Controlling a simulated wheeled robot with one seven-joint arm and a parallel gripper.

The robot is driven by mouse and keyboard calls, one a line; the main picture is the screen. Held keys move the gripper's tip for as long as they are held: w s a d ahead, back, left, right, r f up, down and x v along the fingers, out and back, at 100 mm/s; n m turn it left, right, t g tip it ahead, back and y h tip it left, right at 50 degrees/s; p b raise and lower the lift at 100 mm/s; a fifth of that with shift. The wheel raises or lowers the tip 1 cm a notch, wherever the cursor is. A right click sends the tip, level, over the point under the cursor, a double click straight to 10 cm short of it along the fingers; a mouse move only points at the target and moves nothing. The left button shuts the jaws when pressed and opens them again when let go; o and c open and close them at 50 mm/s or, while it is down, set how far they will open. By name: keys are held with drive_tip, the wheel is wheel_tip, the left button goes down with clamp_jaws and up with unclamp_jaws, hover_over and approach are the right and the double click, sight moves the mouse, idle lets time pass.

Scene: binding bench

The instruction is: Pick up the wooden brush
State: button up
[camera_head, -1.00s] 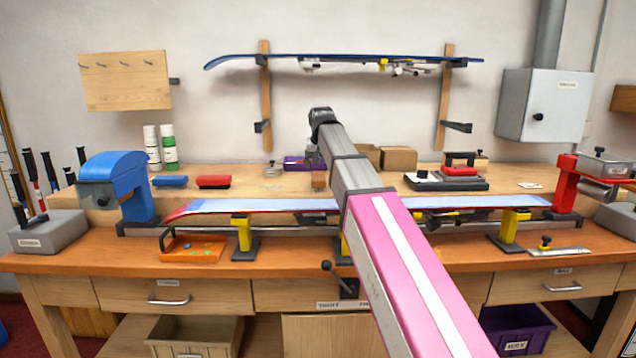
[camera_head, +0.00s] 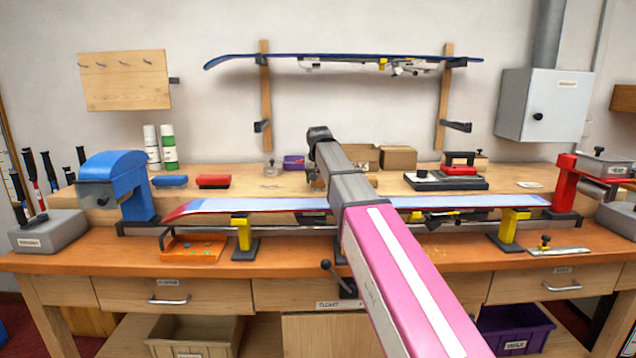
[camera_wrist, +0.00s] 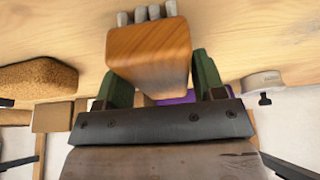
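The wooden brush (camera_wrist: 150,50) shows large in the wrist view, a brown wooden block with pale grey bristle tufts at the top of the picture, towards the wooden bench surface. My gripper (camera_wrist: 165,78) has its two green fingers on either side of the block, and the block hides part of the left finger. I cannot tell whether both fingers touch the wood. In the head view my gripper (camera_head: 315,178) is low over the raised back shelf, and my arm mostly hides the brush there.
A purple box (camera_head: 294,162) and cardboard boxes (camera_head: 398,158) stand behind my gripper. A ski (camera_head: 250,205) lies clamped along the front of the bench. Red (camera_head: 214,181) and blue (camera_head: 170,181) blocks lie to the left. The shelf between the red block and my gripper is mostly clear.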

drive_tip(key=c, duration=0.6)
drive_tip(key=shift+r, duration=0.45)
drive_tip(key=r, duration=0.3)
drive_tip(key=shift+s+a+r, duration=0.25)
drive_tip(key=shift+r, duration=0.1)
drive_tip(key=shift+s+a+r, duration=1.05)
drive_tip(key=shift+s+a, duration=0.2)
drive_tip(key=shift+a, duration=0.1)
drive_tip(key=shift+s+a+r, duration=1.1)
drive_tip(key=shift+s+a, duration=0.1)
drive_tip(key=shift+a, duration=0.15)
drive_tip(key=shift+s+a+r, duration=1.05)
drive_tip(key=shift+s+a, duration=0.2)
drive_tip(key=shift+a, duration=0.1)
drive_tip(key=shift+o, duration=1.1)
